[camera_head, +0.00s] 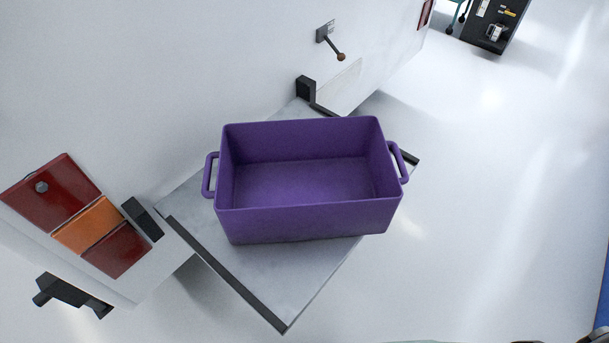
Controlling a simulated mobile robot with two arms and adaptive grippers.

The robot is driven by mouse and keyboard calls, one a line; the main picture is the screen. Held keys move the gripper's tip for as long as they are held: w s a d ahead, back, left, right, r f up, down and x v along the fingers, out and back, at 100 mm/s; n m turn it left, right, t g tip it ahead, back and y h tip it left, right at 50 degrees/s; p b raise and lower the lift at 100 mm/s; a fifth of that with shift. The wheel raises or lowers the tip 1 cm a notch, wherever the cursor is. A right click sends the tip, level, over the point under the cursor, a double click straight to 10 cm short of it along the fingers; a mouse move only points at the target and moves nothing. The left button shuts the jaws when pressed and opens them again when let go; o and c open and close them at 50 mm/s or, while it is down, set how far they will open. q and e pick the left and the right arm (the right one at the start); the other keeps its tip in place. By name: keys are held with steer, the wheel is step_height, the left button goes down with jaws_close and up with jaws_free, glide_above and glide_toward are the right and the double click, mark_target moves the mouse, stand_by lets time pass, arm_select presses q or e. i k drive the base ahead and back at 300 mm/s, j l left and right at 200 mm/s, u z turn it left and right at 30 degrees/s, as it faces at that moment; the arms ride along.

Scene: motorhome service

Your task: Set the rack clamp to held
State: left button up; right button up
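A lever (333,44) with a dark rod and a brown round knob sticks out from a small grey plate on the white wall. It slants down to the right. It may be the rack clamp's handle; no readable label confirms this. A grey rack platform (290,285) with dark edge rails juts from the wall below it. An empty purple crate (310,222) with two side handles rests on the platform, turned slightly against it.
A red and orange light panel (88,226) is on the wall at left, with a black fitting (72,293) below. A dark cabinet (490,24) stands at the far top right. The pale floor at right is clear.

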mark_target(341, 56)
steer(key=l+u, duration=0.1)
steer(key=u, duration=0.4)
steer(key=i+l+u, duration=0.2)
steer(key=l+u, duration=0.25)
steer(key=l, duration=0.45)
steer(key=l+u, duration=0.45)
steer(key=l, duration=2.05)
steer(key=i+u, duration=0.05)
